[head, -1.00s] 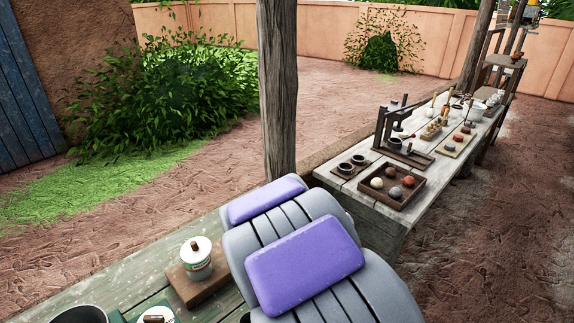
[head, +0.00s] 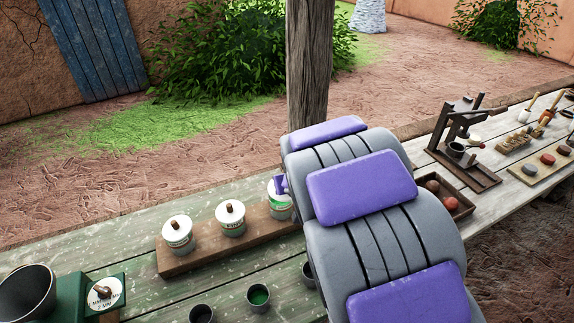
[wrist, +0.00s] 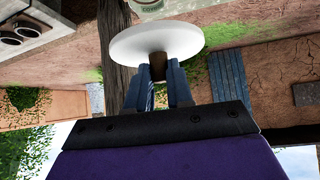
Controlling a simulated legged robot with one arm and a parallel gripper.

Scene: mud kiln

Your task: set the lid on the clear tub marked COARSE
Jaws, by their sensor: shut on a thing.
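My gripper (wrist: 165,88) is shut on the brown knob of a round white lid (wrist: 130,48). In the head view, a tub with a green and white label (head: 280,207) stands at the right end of a wooden board (head: 180,265). My arm hides part of it, and a purple part of mine shows at its top. I cannot tell whether the lid touches the tub.
Two tubs with white lids and brown knobs, the left one (head: 178,238) and the middle one (head: 231,222), stand on the same board. Small dark cups (head: 258,296) and a green device (head: 100,296) are nearer. A wooden post (head: 308,75) rises behind my arm.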

